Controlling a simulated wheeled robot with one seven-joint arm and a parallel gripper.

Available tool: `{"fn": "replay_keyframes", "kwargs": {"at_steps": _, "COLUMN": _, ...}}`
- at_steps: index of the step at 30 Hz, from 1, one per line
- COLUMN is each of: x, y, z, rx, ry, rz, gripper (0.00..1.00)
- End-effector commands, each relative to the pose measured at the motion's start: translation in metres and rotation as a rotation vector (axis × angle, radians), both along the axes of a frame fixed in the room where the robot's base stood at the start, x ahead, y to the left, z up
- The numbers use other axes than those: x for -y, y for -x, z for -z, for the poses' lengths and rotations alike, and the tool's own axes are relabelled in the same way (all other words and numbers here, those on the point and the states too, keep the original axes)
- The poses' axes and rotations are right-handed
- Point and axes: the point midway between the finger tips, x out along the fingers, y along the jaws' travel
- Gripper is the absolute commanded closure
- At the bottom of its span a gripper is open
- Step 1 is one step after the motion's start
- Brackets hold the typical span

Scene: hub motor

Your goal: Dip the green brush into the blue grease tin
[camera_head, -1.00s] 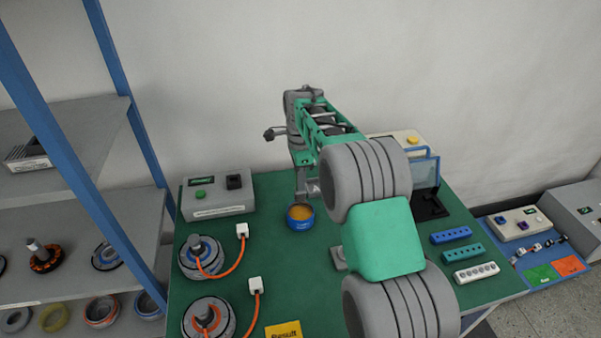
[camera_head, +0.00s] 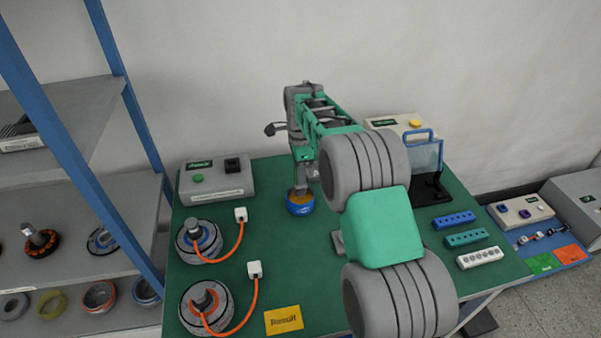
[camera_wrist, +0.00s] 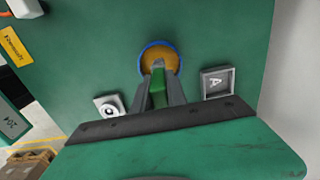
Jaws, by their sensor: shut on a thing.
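The blue grease tin (camera_head: 300,208) stands on the green bench top, with orange-brown grease inside. It also shows in the wrist view (camera_wrist: 172,47), just beyond my fingertips. My gripper (camera_wrist: 158,77) is shut on the green brush (camera_wrist: 158,95), whose green handle shows between the two grey fingers. In the head view the end of my arm points down over the tin, its lower end at the tin's opening. The brush's tip overlaps the grease in the wrist view. The bristles are hidden, so I cannot tell how deep they are.
Two motor hubs (camera_head: 199,243) with orange cables lie left of the tin. A grey switch box (camera_head: 216,180) stands behind them. A yellow card (camera_head: 284,320) lies at the front. Blue, teal and white blocks (camera_head: 478,258) lie at the right. A small square block marked A (camera_wrist: 217,82) is near the tin.

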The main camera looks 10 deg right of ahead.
Motion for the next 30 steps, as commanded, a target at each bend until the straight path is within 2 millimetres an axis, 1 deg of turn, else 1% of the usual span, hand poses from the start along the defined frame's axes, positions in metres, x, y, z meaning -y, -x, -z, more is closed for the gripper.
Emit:
{"fn": "replay_keyframes", "kwargs": {"at_steps": 1, "x": 0.000, "y": 0.000, "z": 0.005, "rx": -0.001, "ry": 0.000, "rz": 0.000, "gripper": 1.00}}
{"fn": "replay_keyframes", "kwargs": {"at_steps": 21, "x": 0.000, "y": 0.000, "z": 0.044, "rx": 0.000, "ry": 0.000, "rz": 0.000, "gripper": 1.00}}
{"fn": "replay_keyframes", "kwargs": {"at_steps": 30, "x": 0.000, "y": 0.000, "z": 0.046, "rx": 0.000, "ry": 0.000, "rz": 0.000, "gripper": 1.00}}
